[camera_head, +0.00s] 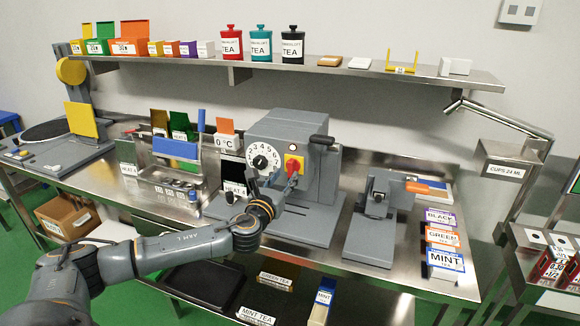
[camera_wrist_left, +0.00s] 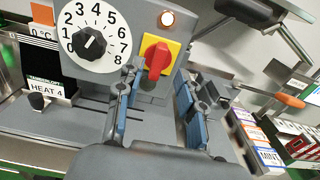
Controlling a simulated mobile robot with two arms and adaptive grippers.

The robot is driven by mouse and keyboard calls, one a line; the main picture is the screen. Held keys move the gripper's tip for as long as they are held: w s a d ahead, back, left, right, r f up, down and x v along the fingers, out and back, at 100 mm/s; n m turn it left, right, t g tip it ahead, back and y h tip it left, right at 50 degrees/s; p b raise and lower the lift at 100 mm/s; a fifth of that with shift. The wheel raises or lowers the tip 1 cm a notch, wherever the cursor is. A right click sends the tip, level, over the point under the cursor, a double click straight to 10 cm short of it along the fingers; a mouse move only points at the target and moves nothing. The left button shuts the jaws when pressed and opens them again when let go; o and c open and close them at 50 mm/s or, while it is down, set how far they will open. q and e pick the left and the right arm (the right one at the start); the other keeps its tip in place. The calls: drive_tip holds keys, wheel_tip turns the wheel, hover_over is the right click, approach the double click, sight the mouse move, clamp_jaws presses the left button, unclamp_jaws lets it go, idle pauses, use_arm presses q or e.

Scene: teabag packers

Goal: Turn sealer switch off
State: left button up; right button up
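The sealer (camera_head: 318,200) is a grey machine in the middle of the bench with a white numbered dial (camera_head: 262,157). Its switch (camera_head: 293,166) is a red knob on a yellow plate to the right of the dial. In the left wrist view the red switch (camera_wrist_left: 158,60) stands roughly upright, and a small lamp (camera_wrist_left: 167,18) above it glows. My left gripper (camera_head: 283,180) is at the sealer's front face, close to the switch. In the left wrist view the left gripper (camera_wrist_left: 158,82) is open, its blue-padded fingers apart with the switch between and beyond them. My right gripper does not show.
A grey press (camera_head: 375,220) with an orange-tipped handle stands right of the sealer. A black lever (camera_head: 321,139) sticks out at the sealer's upper right. A heater unit (camera_head: 172,178) is to the left. A shelf (camera_head: 300,68) with tea tins runs above. Tea boxes (camera_head: 441,240) lie at right.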

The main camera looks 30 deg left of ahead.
sight(289, 169)
use_arm(q)
drive_tip(key=shift+p+x, duration=0.35)
drive_tip(key=shift+x, duration=2)
drive_tip(key=shift+s, duration=0.1)
clamp_jaws()
